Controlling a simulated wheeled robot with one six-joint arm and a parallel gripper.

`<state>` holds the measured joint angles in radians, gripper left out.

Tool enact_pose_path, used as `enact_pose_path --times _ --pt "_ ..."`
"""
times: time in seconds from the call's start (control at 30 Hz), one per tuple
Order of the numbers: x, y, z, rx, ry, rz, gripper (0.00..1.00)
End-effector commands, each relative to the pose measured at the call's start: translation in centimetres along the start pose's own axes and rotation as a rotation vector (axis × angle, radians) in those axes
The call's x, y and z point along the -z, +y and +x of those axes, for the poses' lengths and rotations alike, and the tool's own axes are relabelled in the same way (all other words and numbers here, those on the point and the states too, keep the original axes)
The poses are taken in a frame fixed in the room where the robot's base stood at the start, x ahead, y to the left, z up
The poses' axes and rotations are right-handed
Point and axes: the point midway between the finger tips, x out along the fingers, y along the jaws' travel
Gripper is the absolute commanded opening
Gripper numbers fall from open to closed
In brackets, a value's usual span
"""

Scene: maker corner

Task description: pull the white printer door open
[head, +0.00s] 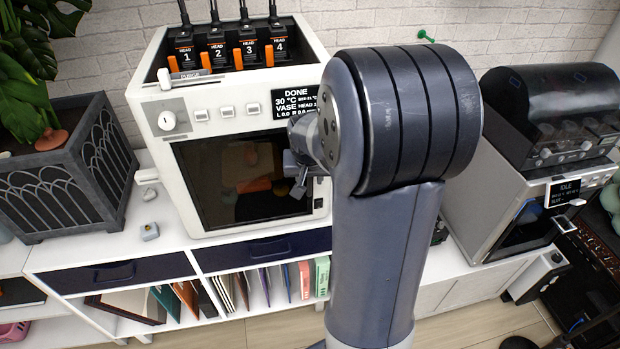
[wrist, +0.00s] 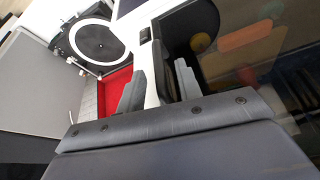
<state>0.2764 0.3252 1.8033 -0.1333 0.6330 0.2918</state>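The white printer (head: 149,104) stands on the white cabinet in the head view. Its front door (head: 215,170) is a dark glass panel that looks shut, with orange shapes dimly visible through it. My gripper (head: 299,178) is at the door's right edge, partly hidden by my arm. In the wrist view my gripper (wrist: 158,92) has its two fingers apart. White frame shows between this piece and the left finger. The dark door glass (wrist: 232,62) is on the right.
A second machine (head: 490,185) marked IDLE stands to the right. A planter (head: 70,170) stands on the left. Small grey parts (head: 149,231) lie on the cabinet top (head: 120,243) in front of the printer's left side. Drawers (head: 265,250) and shelved folders are below.

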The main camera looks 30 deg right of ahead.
Motion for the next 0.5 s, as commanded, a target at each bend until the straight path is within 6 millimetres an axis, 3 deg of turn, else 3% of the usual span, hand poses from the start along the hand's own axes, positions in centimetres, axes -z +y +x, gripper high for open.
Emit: enact_pose_path --times 0.2,0.5 --pt "0.0 0.0 2.0 -0.001 -0.002 0.0 0.33" --pt "0.0 0.0 2.5 0.0 0.001 0.0 0.33"
